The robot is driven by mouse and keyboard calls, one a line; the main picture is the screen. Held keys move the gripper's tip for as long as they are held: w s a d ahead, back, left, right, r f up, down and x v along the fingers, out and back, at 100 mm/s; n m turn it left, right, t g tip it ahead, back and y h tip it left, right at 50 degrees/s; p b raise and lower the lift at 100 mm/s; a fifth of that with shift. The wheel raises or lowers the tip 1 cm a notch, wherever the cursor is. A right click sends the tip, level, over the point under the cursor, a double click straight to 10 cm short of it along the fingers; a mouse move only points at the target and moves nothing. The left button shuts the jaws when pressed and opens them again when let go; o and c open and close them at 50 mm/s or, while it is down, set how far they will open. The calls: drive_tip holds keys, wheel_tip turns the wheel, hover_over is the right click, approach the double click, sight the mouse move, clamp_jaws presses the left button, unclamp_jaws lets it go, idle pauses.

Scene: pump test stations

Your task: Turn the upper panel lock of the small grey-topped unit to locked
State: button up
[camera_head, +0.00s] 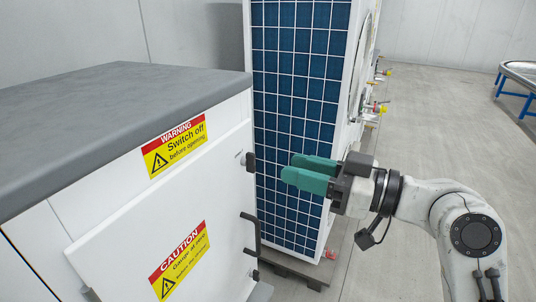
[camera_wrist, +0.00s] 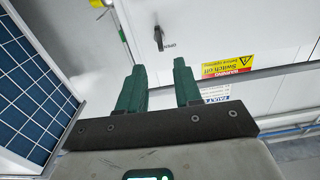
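The small grey-topped unit (camera_head: 110,110) stands at the left in the head view, with a white front panel (camera_head: 135,245). Its upper panel lock (camera_head: 249,161) is a small black knob at the panel's right edge. In the wrist view a black lock knob (camera_wrist: 158,39) stands upright in the picture, beside a small marking that seems to read "OPEN". My gripper (camera_head: 289,167) is to the right of the upper lock at about its height, apart from it. In the wrist view my gripper (camera_wrist: 159,65) is open and empty, its green fingers on either side below the knob.
A black handle (camera_head: 252,232) and a lower black lock (camera_head: 254,275) sit below the upper lock. A tall unit with a blue finned side (camera_head: 300,90) stands close behind my gripper. Floor at the right is clear up to a blue-legged table (camera_head: 515,95).

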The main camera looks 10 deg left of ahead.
sight(250, 162)
drive_tip(key=p+x, duration=0.1)
drive_tip(key=x, duration=0.6)
drive_tip(key=shift+a, duration=0.1)
clamp_jaws()
idle(0.3)
